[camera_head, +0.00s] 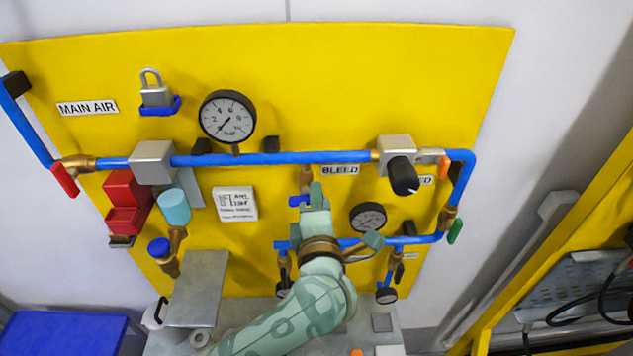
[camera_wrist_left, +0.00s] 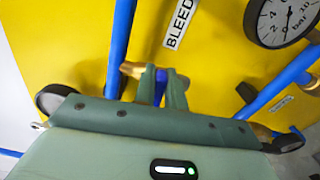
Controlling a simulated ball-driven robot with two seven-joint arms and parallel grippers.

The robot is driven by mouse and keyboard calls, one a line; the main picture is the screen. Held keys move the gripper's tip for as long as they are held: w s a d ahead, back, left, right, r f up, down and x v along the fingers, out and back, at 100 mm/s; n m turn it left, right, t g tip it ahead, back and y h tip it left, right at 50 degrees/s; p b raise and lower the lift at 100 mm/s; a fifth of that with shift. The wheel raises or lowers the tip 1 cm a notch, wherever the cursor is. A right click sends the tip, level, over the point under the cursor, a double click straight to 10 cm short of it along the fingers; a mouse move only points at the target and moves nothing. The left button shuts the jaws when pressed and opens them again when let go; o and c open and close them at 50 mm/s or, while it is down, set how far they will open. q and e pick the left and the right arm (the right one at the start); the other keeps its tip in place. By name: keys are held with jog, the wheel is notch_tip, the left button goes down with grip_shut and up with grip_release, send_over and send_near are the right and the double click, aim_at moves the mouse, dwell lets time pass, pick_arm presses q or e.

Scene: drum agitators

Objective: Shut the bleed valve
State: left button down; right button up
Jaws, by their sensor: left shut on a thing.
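The bleed valve is a small brass body (camera_head: 306,178) with a blue handle (camera_head: 296,201), below the BLEED label (camera_head: 340,170) on the yellow panel. My left gripper (camera_head: 315,192) reaches up to it from below and partly covers it. In the left wrist view, the left gripper (camera_wrist_left: 163,76) has its two green fingers on either side of the blue handle (camera_wrist_left: 160,90), shut on it. The brass valve body (camera_wrist_left: 132,69) shows just behind the fingertips. The handle's exact angle is hard to tell. My right gripper is in neither view.
A blue pipe (camera_head: 290,158) runs above the valve and another lower pipe (camera_head: 350,242) passes near my wrist. A small gauge (camera_head: 368,217) sits close to the right. A regulator with a black knob (camera_head: 404,176) and a large gauge (camera_head: 227,116) are higher up.

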pick_arm(q)
jog(key=shift+f+m+p, duration=0.15)
jog(key=shift+m+p, duration=0.45)
jog(key=shift+m, duration=0.2)
jog(key=c, duration=1.5)
grip_release()
jog(key=shift+w, duration=0.1)
jog(key=shift+o, duration=0.2)
